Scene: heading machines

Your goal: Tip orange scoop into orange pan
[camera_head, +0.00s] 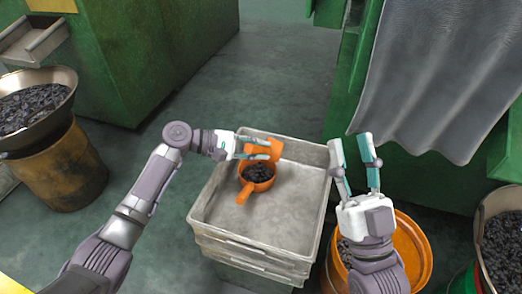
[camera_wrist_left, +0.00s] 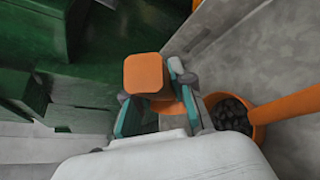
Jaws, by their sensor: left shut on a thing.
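The orange pan (camera_head: 258,186) lies inside a grey crate (camera_head: 290,212), with dark pieces in its bowl and its handle towards the lower left. The pan also shows at the right of the left wrist view (camera_wrist_left: 258,117). My left gripper (camera_head: 268,149) is shut on an orange piece that looks like the orange scoop (camera_head: 275,151), above the far side of the pan. The scoop is also between the fingers in the left wrist view (camera_wrist_left: 147,75). I cannot tell what the scoop holds. My right gripper (camera_head: 354,152) is open and empty, right of the crate.
An orange bucket (camera_head: 416,243) with dark pieces stands under my right arm. A metal bowl of dark pieces (camera_head: 38,97) sits on a rusty drum (camera_head: 60,165) at left. Green machines (camera_head: 150,55) stand behind. A grey curtain (camera_head: 430,70) hangs at right.

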